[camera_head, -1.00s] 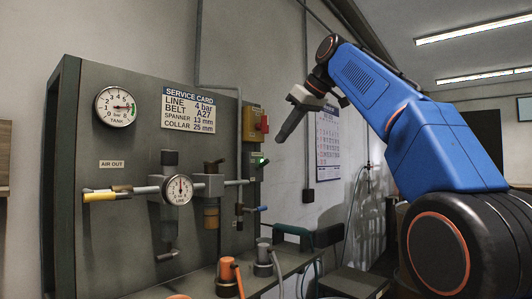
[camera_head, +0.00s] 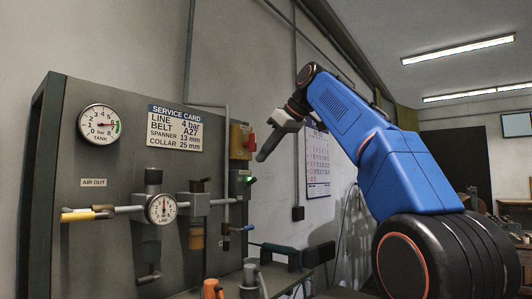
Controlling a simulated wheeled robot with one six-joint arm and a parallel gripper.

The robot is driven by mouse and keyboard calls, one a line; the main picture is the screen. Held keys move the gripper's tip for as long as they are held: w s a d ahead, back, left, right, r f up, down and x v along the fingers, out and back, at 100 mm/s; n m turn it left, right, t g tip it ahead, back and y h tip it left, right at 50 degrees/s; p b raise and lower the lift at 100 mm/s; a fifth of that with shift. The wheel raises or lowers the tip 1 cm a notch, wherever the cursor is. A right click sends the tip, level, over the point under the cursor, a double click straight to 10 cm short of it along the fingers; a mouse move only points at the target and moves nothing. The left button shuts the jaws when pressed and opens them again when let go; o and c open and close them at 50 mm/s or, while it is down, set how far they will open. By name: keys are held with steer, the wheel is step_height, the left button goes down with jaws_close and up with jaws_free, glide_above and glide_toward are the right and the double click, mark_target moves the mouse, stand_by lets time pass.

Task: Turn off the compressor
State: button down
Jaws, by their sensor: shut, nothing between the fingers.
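A yellow switch box (camera_head: 238,142) with a red part on its right side is mounted on the right edge of the grey panel. Just below it is a small dark box (camera_head: 240,182) with a lit green light. Which of these belongs to the compressor is not labelled legibly. My gripper (camera_head: 262,157) is shut and empty, pointing down and left. In the picture its tip is just right of the yellow box's red part and above the green light. Whether it touches anything cannot be told.
The grey panel (camera_head: 100,190) carries a tank gauge (camera_head: 100,124), a service card (camera_head: 175,129) and a line gauge (camera_head: 160,209) on a pipe. A bench with orange and grey tools stands below. A wall calendar (camera_head: 317,163) hangs behind my arm.

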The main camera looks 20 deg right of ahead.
mark_target(250, 183)
steer(key=x, duration=0.7)
